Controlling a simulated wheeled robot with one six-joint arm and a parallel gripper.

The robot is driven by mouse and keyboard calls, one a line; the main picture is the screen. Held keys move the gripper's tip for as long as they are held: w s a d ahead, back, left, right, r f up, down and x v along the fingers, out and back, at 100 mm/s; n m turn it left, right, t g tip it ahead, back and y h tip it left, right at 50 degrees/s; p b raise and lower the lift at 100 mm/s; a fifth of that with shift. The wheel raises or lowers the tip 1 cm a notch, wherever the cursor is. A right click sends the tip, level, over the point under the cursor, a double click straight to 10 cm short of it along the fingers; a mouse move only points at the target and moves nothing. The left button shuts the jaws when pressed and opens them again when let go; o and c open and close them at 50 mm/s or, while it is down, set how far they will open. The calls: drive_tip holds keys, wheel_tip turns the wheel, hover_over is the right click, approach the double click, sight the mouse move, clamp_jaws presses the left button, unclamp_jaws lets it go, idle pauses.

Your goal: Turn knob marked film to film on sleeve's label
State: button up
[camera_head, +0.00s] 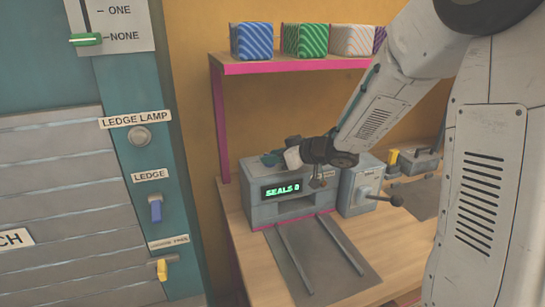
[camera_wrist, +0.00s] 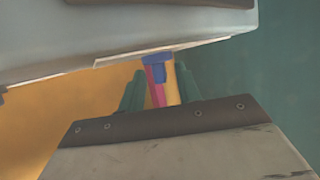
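My gripper (camera_head: 271,159) points left above the grey press, which has a lit display (camera_head: 282,189) reading "SEALS 0". In the wrist view its two teal fingers (camera_wrist: 160,92) stand apart. A narrow thing striped blue, pink and yellow-orange (camera_wrist: 158,82) shows between them; I cannot tell whether it is held or behind them. A small label (camera_head: 327,174) sits on the press's right front, too small to read. I cannot make out a knob marked film or a sleeve label. My wrist covers part of the press top.
A grey box (camera_head: 361,187) with a dark-knobbed lever (camera_head: 391,200) stands right of the press. Two rails (camera_head: 338,245) lie on the dark mat in front. A pink-edged shelf (camera_head: 300,66) with patterned boxes hangs above. A teal panel (camera_head: 133,75) with controls stands left.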

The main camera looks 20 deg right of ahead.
clamp_jaws()
drive_tip(key=shift+w+d+n+g+y, duration=0.15)
drive_tip(key=shift+n+g+y, duration=0.25)
drive_tip(key=shift+n+y, duration=0.3)
drive_tip(key=shift+n+g+y, duration=0.7)
drive_tip(key=shift+n, duration=0.1)
unclamp_jaws()
